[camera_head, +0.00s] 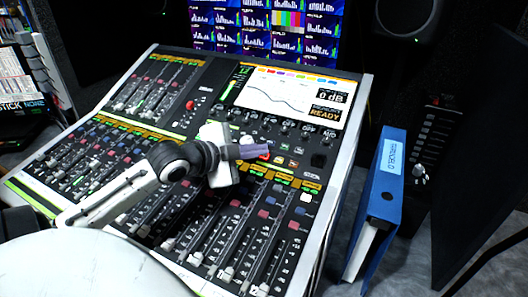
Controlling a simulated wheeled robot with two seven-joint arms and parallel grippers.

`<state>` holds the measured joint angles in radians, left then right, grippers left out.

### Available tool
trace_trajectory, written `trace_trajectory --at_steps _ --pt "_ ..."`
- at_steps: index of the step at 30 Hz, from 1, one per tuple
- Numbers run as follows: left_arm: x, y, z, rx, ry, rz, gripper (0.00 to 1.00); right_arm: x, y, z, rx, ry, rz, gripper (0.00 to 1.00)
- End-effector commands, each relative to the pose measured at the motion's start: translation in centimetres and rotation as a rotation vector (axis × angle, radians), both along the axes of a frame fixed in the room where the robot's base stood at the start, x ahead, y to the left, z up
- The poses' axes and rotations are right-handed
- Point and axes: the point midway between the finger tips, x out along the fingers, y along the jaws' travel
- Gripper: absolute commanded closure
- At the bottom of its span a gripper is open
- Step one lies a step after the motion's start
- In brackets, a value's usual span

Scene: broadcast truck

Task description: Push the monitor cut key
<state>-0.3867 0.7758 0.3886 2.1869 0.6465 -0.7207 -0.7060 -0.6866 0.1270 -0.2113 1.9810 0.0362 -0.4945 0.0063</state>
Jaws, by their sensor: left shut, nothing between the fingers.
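The mixing console (352,112) fills the middle of the view, with a tilted panel of faders, knobs and keys. My left gripper (264,151) reaches over its centre section from the left. Its fingers are closed together and hold nothing. A small red key (264,158) shows right at the fingertips; I cannot tell whether they touch it. Several small keys (289,156) lie just right of the fingertips, below the row of knobs. Their labels are too small to read, so I cannot tell which is the monitor cut key. The gripper body hides part of the panel. My right gripper is out of view.
The console's screen (290,97) shows "0 dB" and "READY" above the keys. A blue binder (385,190) stands close to the console's right side. A wall of video displays (265,25) is behind, and a dark speaker (407,18) is at the upper right.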

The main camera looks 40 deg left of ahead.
Motion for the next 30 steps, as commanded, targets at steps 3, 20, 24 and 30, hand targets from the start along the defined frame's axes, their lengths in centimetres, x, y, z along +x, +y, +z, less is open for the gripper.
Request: trace_trajectory --at_steps 3,20,24,30 --pt "-0.2 -0.1 0.9 0.0 -0.001 0.0 1.0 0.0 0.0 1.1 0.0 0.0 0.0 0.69" --pt "-0.3 -0.1 0.8 0.0 -0.002 0.0 1.0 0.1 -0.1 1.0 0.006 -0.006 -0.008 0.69" --pt "-0.8 -0.2 2.7 0.0 0.0 0.0 1.0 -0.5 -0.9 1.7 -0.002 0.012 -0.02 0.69" --pt "-1.6 -0.5 4.5 0.0 -0.001 0.0 1.0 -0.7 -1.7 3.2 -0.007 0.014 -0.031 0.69"
